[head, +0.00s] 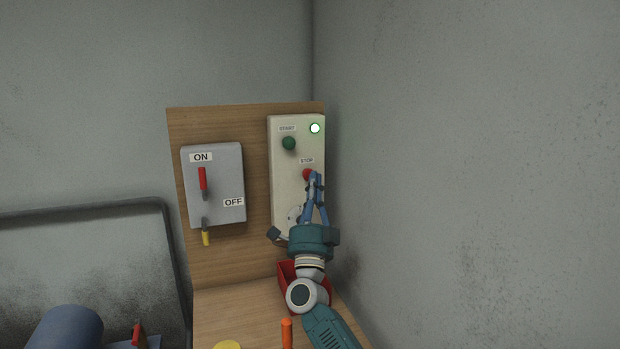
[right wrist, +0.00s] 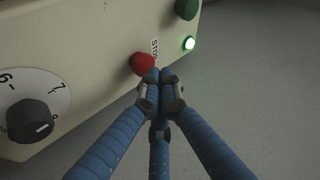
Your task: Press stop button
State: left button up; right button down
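The red stop button (head: 307,174) is on a cream control box (head: 283,195), under a STOP label. It also shows in the right wrist view (right wrist: 142,63). My right gripper (head: 316,180) is at the button, with its blue fingers drawn together and nothing seen between them. In the right wrist view the fingertips (right wrist: 160,78) are just beside the button's lower right edge; I cannot tell whether they touch it. A green start button (head: 289,143) is above, and a lit green lamp (head: 315,128) is at the box's top right. My left gripper is not in view.
A grey switch box (head: 228,170) with a red lever (head: 202,178) is on the wooden panel (head: 185,125) to the left. A black dial (right wrist: 31,121) is on the control box. A red bin (head: 286,270) stands below. The grey wall is close on the right.

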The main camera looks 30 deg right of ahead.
pick_arm(q)
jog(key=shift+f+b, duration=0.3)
jog(key=shift+b, duration=0.1)
pick_arm(e)
jog(key=shift+w+d, duration=0.2)
jog(key=shift+w, duration=0.1)
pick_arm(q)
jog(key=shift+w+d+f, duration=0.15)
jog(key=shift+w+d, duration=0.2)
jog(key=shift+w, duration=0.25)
pick_arm(e)
jog(key=shift+w, duration=0.2)
jog(key=shift+s+a, duration=0.1)
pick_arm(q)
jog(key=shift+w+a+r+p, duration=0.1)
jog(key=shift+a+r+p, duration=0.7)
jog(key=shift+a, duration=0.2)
pick_arm(e)
jog(key=shift+s+a, duration=0.35)
jog(key=shift+s, duration=0.45)
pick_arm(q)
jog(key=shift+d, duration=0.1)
